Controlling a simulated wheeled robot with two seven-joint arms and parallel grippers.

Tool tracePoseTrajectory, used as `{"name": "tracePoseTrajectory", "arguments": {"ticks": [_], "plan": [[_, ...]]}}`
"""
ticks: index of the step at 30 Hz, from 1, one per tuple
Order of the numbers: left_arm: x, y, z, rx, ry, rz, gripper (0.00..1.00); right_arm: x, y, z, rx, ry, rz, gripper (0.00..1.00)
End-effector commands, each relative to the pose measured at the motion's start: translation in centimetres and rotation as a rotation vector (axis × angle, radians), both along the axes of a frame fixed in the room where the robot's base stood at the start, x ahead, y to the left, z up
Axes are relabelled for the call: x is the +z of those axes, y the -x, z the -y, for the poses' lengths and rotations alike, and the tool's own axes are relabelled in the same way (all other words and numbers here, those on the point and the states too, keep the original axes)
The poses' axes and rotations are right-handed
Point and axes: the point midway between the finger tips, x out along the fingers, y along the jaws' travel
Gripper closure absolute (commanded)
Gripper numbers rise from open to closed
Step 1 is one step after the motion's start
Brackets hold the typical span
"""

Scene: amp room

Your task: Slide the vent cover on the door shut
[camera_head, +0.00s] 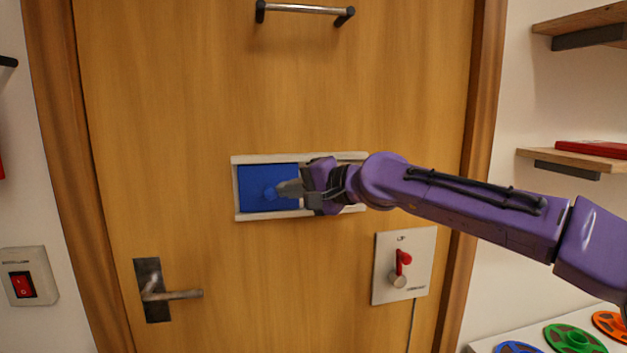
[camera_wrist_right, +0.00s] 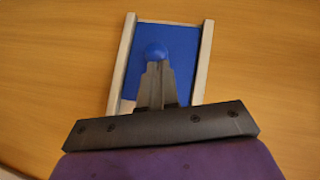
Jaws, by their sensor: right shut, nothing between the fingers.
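The vent cover (camera_head: 252,200) is a blue panel with a round blue knob (camera_head: 270,193), set in a white frame (camera_head: 262,158) on the wooden door. The panel is at the left part of the frame; the right part is mostly hidden behind my right gripper (camera_head: 281,189). In the right wrist view, my shut, empty gripper (camera_wrist_right: 157,72) has its fingertips at the blue knob (camera_wrist_right: 156,51), touching it or very close. The blue panel (camera_wrist_right: 180,40) shows between the two white rails there. My left gripper is not in view.
The door (camera_head: 190,100) has a bar handle (camera_head: 305,9) above and a lever handle (camera_head: 172,294) at lower left. A switch plate with a red lever (camera_head: 402,262) sits below my right arm. Shelves (camera_head: 575,158) stand at the right, with coloured discs (camera_head: 575,338) below them.

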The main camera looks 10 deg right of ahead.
Motion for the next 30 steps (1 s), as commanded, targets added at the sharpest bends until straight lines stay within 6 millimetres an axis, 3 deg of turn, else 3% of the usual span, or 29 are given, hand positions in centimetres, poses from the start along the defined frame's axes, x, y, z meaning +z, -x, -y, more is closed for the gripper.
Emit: {"name": "tracePoseTrajectory", "arguments": {"ticks": [13, 19, 21, 30], "plan": [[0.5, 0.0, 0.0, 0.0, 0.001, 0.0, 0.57, 0.3, 0.0, 0.3, 0.003, 0.0, -0.001, 1.0], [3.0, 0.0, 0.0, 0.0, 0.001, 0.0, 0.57, 2.1, -0.2, 3.8, 0.003, -0.005, -0.001, 1.0], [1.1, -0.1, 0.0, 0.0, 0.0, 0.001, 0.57, 1.5, 1.1, 5.1, 0.005, -0.002, 0.006, 1.0], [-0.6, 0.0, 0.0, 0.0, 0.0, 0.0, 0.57, 3.0, 5.1, 9.8, 0.007, -0.001, 0.004, 1.0]]}}
